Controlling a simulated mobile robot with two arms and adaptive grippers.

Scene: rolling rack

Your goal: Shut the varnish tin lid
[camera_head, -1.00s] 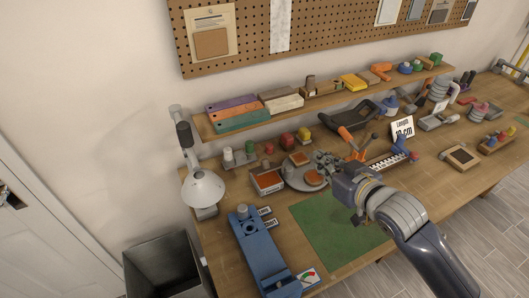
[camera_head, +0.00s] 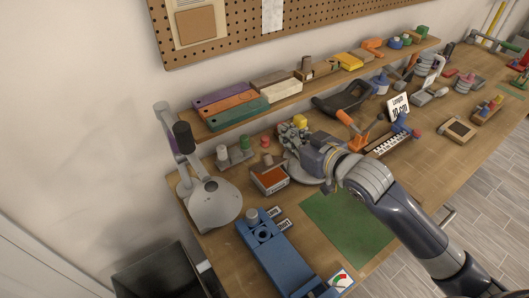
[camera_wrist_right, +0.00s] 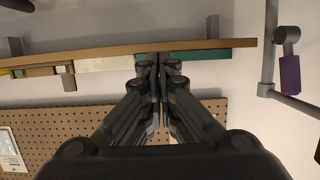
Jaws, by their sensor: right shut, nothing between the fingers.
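A small box-shaped tin (camera_head: 270,180), grey-white at the sides and orange-brown on top, stands on the bench left of the round grey plate (camera_head: 303,172). It looks like the varnish tin, but I cannot make out a separate lid or its position. My right gripper (camera_head: 287,131) is shut and empty, above the bench behind and slightly right of the tin. In the right wrist view its fingers (camera_wrist_right: 160,62) meet with nothing between them, and no tin shows there. The gripper and arm hide much of the plate. My left gripper is not in view.
A wall shelf (camera_head: 230,130) with coloured blocks runs behind the gripper. A desk lamp (camera_head: 213,203) stands left of the tin. A blue fixture (camera_head: 275,255) lies in front. The green mat (camera_head: 350,230) is clear apart from my arm over its edge.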

